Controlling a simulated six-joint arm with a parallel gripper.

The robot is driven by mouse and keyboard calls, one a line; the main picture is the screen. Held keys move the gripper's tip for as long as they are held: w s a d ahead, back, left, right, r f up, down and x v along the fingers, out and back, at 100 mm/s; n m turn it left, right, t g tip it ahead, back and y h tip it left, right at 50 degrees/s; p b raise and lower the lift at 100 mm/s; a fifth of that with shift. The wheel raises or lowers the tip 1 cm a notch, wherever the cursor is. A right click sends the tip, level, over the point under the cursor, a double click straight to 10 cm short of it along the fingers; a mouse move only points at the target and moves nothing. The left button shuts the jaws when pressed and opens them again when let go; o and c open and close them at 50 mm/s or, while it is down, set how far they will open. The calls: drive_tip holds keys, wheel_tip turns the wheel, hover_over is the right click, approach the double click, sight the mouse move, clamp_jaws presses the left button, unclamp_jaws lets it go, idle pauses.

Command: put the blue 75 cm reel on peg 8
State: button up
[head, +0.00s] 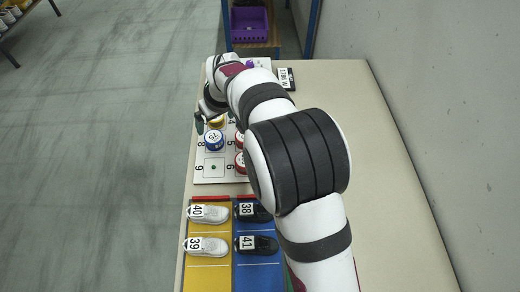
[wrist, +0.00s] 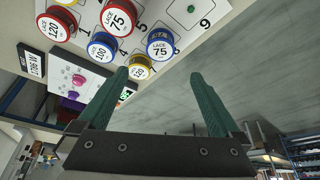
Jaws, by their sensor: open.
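The blue 75 cm reel (wrist: 160,45), with a white top marked LACE 75, sits in the peg 8 cell of the white board; it also shows in the head view (head: 214,141). It appears to sit flat there, hiding the peg under it. My gripper (wrist: 166,75) is open with nothing between its two green fingers. In the head view my gripper (head: 199,120) is at the board's left edge, beside the yellow reel and apart from the blue one.
A yellow reel (wrist: 140,67) stands right beside the blue 75. Peg 9 (wrist: 190,8) is bare. A blue 100 reel (wrist: 103,47) and red reels (wrist: 118,18) fill nearby cells. Shoes (head: 208,214) lie on coloured mats in front. The table's right side is clear.

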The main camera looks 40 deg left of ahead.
drive_tip(key=w+d+r+m+h, duration=0.1)
drive_tip(key=w+d+r+m, duration=0.2)
drive_tip(key=d, duration=0.7)
drive_tip(key=d+r+m, duration=0.4)
drive_tip(key=d, duration=0.6)
drive_tip(key=w+d+r+m+h, duration=0.1)
drive_tip(key=w+d+r+m, duration=0.2)
drive_tip(key=d, duration=0.8)
drive_tip(key=s+d+f+m+g, duration=0.1)
drive_tip(key=s+d+f+m, duration=0.1)
drive_tip(key=s+d+m, duration=0.9)
drive_tip(key=s+d, duration=0.5)
drive_tip(key=s, duration=0.1)
drive_tip(key=shift+s+d+h, duration=0.3)
drive_tip(key=shift+s, duration=0.05)
